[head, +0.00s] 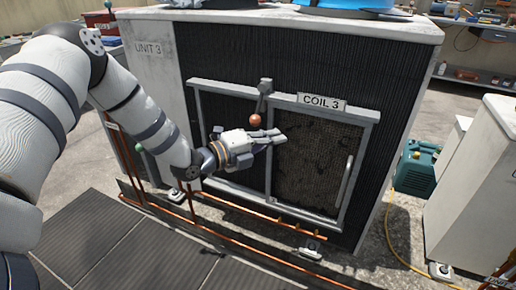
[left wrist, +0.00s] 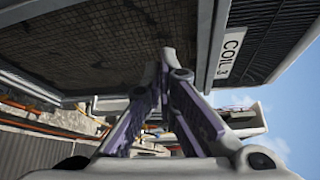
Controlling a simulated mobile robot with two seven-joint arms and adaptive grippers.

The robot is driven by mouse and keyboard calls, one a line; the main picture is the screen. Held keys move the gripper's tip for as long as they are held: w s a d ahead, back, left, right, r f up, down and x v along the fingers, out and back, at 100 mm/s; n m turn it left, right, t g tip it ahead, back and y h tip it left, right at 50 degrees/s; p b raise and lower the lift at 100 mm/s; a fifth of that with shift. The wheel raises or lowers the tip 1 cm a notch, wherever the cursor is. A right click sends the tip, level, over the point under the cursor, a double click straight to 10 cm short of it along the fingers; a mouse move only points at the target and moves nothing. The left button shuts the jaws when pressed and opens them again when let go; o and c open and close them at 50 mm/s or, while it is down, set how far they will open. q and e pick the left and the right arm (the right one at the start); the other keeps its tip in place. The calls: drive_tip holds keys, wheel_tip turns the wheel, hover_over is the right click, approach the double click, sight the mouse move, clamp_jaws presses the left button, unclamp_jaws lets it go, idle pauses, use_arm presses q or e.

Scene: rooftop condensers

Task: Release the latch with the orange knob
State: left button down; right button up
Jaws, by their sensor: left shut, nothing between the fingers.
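The latch (head: 264,98) is a short grey lever on the frame around the coil panel of UNIT 3. It hangs down from a pivot at the top rail, and its orange knob (head: 254,120) is at the lower end. My left gripper (head: 279,135) is just below and right of the knob, in front of the panel's left edge. Its fingers are shut and empty; they also meet in the left wrist view (left wrist: 166,62). I cannot tell whether they touch the knob or lever. The knob cannot be made out in the left wrist view. My right gripper is out of view.
The mesh panel (head: 312,165) has a COIL 3 label (head: 321,102) and a pale upright handle (head: 344,182). Copper pipes (head: 240,207) run low along the unit. A green machine (head: 414,168) with a yellow hose stands at right, near another white unit (head: 480,185).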

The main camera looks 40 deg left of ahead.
sight(259, 106)
use_arm(q)
drive_tip(key=shift+s+a+r, duration=0.1)
drive_tip(key=shift+a+r, duration=0.1)
drive_tip(key=shift+a, duration=0.75)
drive_tip(key=shift+s+a+r, duration=0.1)
drive_tip(key=shift+a+r, duration=0.1)
drive_tip(key=shift+a, duration=0.75)
drive_tip(key=shift+p, duration=0.3)
drive_tip(key=shift+s+a+p, duration=0.1)
drive_tip(key=shift+a+p, duration=0.15)
drive_tip(key=shift+p, duration=0.05)
